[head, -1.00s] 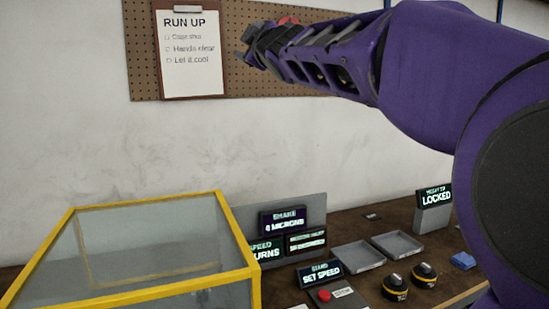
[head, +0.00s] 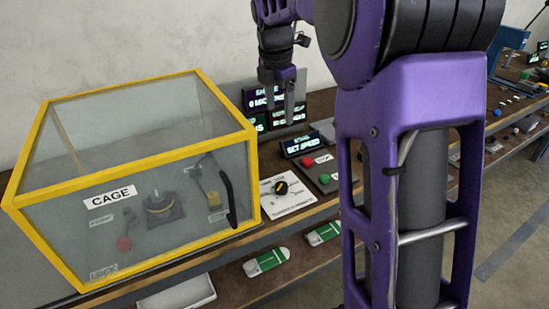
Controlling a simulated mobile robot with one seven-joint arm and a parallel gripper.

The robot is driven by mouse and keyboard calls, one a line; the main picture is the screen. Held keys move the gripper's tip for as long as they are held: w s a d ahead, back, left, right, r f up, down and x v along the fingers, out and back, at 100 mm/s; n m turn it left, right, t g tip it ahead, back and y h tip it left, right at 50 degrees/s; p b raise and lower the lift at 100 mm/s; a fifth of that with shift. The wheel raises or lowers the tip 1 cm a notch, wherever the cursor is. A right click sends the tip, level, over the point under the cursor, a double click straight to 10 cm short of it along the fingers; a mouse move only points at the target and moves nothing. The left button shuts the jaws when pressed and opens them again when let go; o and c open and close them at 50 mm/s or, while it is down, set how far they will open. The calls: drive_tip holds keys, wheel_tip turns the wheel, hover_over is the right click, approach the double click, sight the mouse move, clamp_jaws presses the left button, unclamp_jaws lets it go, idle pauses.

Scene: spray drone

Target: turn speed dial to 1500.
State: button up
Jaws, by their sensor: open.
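The dial (head: 281,187), a black knob with a yellow mark, sits on a white plate (head: 296,206) just right of the yellow-framed cage. The plate's markings are too small to read, so I cannot tell the dial's setting. My gripper (head: 280,105) hangs fingers down in front of the display panel, above and behind the dial in the picture, apart from it. It is open and appears empty. The stand display (head: 303,144) reads SET SPEED. The shake display (head: 262,97) is partly hidden by my gripper.
The clear cage (head: 105,192) stands closed on the bench at left, with a black handle (head: 228,196). A green button (head: 323,179) and a red button (head: 307,162) sit right of the dial. My arm hides the bench further right. Green-and-white items (head: 267,262) lie on the lower shelf.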

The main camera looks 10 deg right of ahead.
sight(281, 185)
drive_tip(key=s+f+b, duration=0.1)
drive_tip(key=f, duration=0.5)
drive_tip(key=s+f+n+g+b, duration=0.1)
drive_tip(key=f, duration=0.6)
drive_tip(key=s+f+g+y+b, duration=0.1)
drive_tip(key=s+f, duration=0.1)
drive_tip(key=f, duration=0.5)
drive_tip(key=shift+f+n, duration=0.15)
drive_tip(key=shift+n, duration=0.15)
clamp_jaws()
